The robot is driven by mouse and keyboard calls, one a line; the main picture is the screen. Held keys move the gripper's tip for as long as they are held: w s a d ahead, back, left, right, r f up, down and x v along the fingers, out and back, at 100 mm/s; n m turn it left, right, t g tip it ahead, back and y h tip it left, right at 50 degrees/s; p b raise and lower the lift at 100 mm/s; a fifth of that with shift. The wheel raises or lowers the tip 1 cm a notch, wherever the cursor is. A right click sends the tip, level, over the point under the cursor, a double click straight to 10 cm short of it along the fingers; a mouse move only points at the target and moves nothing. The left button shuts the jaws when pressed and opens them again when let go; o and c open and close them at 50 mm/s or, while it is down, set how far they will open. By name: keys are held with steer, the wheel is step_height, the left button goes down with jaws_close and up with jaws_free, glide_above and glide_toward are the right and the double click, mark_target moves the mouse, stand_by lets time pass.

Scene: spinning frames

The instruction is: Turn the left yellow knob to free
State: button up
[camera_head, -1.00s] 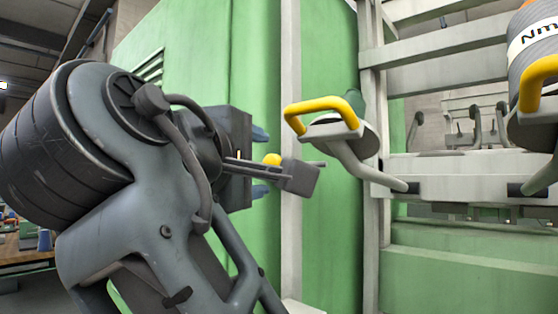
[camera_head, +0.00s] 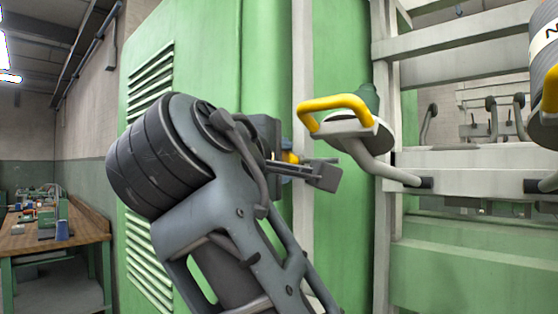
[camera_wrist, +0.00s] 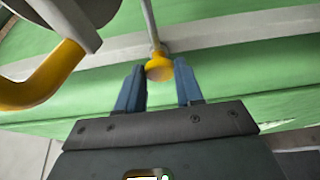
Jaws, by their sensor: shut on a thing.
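A yellow knob (camera_wrist: 159,68) on a thin grey rod sits between the two blue fingers of my gripper (camera_wrist: 160,82) in the wrist view. My gripper is shut on this knob, in front of the green machine panel (camera_wrist: 225,75). In the head view, a small part of the yellow knob (camera_head: 290,157) shows at the end of my arm. The rest of it is hidden by my gripper and wrist. The frames do not show any label or setting on it.
A yellow handle (camera_head: 335,103) on a round grey plate stands close right of my gripper, on a bent white arm. A second yellow handle (camera_head: 551,88) is at the right edge. White frame bars stand behind. A workbench (camera_head: 60,237) is at far left.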

steer(key=c, duration=0.4)
steer(key=shift+f, duration=0.1)
steer(key=shift+c, duration=0.3)
